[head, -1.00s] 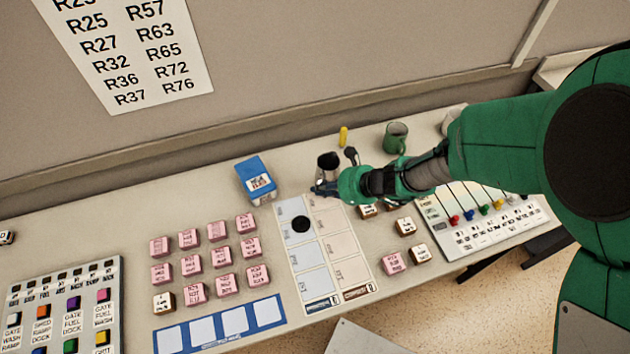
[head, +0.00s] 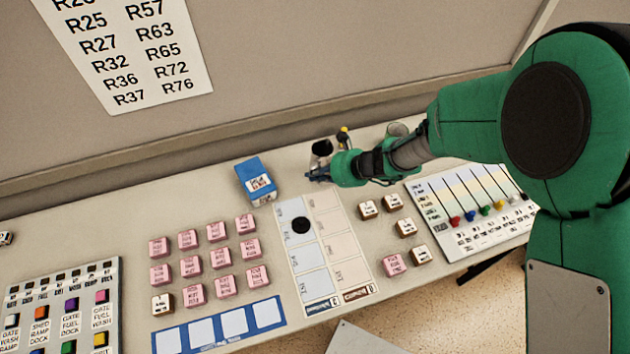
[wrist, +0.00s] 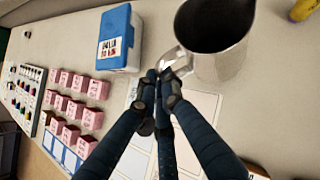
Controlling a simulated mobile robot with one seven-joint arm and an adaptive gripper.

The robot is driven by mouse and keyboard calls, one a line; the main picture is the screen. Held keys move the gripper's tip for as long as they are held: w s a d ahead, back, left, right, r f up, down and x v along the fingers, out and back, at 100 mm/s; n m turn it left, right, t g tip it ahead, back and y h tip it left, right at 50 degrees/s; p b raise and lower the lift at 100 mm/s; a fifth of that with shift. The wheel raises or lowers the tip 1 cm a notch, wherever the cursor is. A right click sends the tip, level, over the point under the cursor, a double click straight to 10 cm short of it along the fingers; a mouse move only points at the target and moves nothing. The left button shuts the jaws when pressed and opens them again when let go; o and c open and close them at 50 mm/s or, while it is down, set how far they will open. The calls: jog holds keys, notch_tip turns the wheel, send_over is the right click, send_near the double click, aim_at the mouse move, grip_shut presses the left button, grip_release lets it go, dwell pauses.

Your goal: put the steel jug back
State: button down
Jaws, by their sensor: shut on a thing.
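The steel jug (head: 322,149) is at the back of the desk in the head view, right of the blue box. It fills the top of the wrist view (wrist: 222,62), with its dark open mouth facing the camera. My gripper (head: 319,173) is shut on the jug's handle (wrist: 178,60); its fingertips (wrist: 165,78) meet there in the wrist view. Whether the jug's base touches the desk is hard to tell.
A blue box (head: 255,181) stands left of the jug. A marked sheet with a black disc (head: 300,225), pink blocks (head: 220,258) and a slider panel (head: 475,215) lie in front.

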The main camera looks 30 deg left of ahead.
jog(key=shift+f+b, duration=0.55)
jog(key=shift+f, duration=1.2)
jog(key=shift+f, duration=0.1)
jog(key=c, duration=1.9)
grip_release()
jog(key=shift+r, duration=0.2)
jog(key=p+v, duration=0.3)
jog(key=v, duration=0.9)
jog(key=shift+f, duration=0.1)
